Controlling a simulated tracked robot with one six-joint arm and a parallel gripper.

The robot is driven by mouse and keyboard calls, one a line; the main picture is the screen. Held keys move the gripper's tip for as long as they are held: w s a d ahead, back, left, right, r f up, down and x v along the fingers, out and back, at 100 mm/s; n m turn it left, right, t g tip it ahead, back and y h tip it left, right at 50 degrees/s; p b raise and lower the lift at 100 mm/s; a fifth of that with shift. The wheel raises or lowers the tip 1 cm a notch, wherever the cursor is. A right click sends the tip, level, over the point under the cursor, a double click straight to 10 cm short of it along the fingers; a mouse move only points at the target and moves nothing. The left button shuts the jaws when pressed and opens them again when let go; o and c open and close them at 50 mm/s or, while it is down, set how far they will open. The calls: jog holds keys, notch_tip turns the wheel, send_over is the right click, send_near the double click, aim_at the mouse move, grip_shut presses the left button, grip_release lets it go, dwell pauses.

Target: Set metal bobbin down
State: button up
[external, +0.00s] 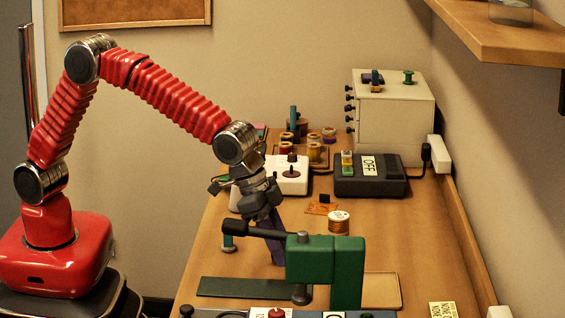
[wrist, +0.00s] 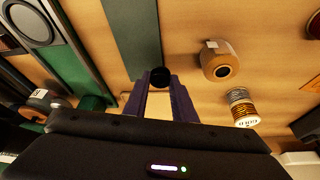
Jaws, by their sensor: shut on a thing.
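My gripper (external: 277,256) points down over the table, just behind the green press in the external view. Its purple fingers (wrist: 163,100) reach forward in the wrist view. A small dark round thing, which I take for the metal bobbin (wrist: 160,76), sits between the fingertips. The gripper is shut on it. I cannot tell whether it touches the table. In the external view the bobbin is not clearly visible.
The green press (external: 325,262) with its black lever stands close in front. A dark green strip (external: 240,287) lies on the table. A thread spool (external: 339,222) stands to the right of my gripper. A black OFF box (external: 370,180) is farther back.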

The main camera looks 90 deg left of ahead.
jog(key=shift+f, duration=2.1)
jog(key=o, duration=1)
jog(key=shift+f, duration=0.1)
jog(key=v, duration=1.2)
jog(key=shift+a, duration=0.1)
